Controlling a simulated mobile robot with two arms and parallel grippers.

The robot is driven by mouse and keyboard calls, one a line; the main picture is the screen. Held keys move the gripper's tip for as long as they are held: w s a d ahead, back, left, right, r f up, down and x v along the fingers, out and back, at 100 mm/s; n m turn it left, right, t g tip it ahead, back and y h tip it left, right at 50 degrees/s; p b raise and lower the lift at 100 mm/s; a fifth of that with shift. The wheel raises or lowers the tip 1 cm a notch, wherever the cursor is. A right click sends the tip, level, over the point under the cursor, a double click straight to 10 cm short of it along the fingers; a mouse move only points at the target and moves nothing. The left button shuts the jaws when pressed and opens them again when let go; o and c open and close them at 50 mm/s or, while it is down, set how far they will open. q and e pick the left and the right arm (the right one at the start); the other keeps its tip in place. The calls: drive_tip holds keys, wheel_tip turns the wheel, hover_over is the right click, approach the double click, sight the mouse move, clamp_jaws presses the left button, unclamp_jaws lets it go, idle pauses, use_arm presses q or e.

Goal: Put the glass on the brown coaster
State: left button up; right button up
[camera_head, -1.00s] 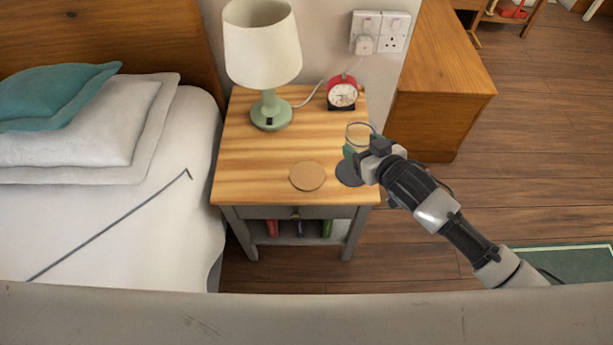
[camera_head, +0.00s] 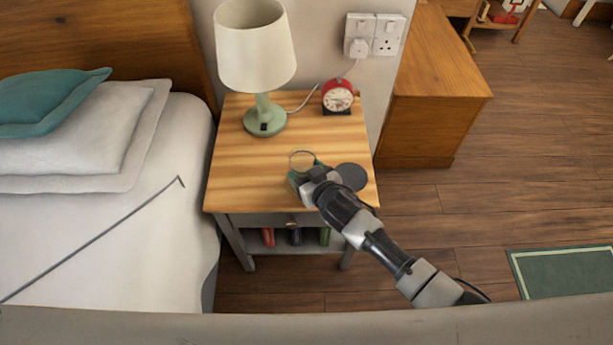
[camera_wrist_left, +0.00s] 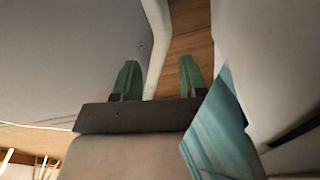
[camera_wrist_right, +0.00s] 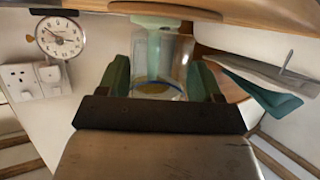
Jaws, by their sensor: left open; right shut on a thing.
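The clear glass (camera_head: 303,158) is in my right gripper (camera_head: 306,178), over the front middle of the nightstand. In the right wrist view the glass (camera_wrist_right: 160,66) sits between the two green fingers, which are shut on it. The brown coaster is hidden behind the glass and gripper in the head view. I cannot tell whether the glass touches anything below it. A dark grey coaster (camera_head: 351,177) lies just right of the gripper. My left gripper (camera_wrist_left: 160,80) shows only in the left wrist view, open and empty.
The nightstand (camera_head: 235,180) carries a green-based lamp (camera_head: 262,118) at the back left and a red alarm clock (camera_head: 338,96) at the back right. The bed (camera_head: 150,220) is close on the left. A wooden cabinet (camera_head: 430,95) stands to the right.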

use_arm(q)
drive_tip(key=shift+w+d+r, duration=0.15)
drive_tip(key=shift+w+r, duration=0.05)
drive_tip(key=shift+w, duration=0.7)
use_arm(e)
drive_tip(key=shift+f, duration=0.55)
drive_tip(key=o, duration=0.6)
drive_tip(key=shift+f, duration=0.1)
drive_tip(key=o, duration=0.5)
use_arm(q)
drive_tip(key=shift+w+d, duration=0.15)
drive_tip(key=shift+w, duration=0.05)
drive_tip(key=shift+r, duration=0.1)
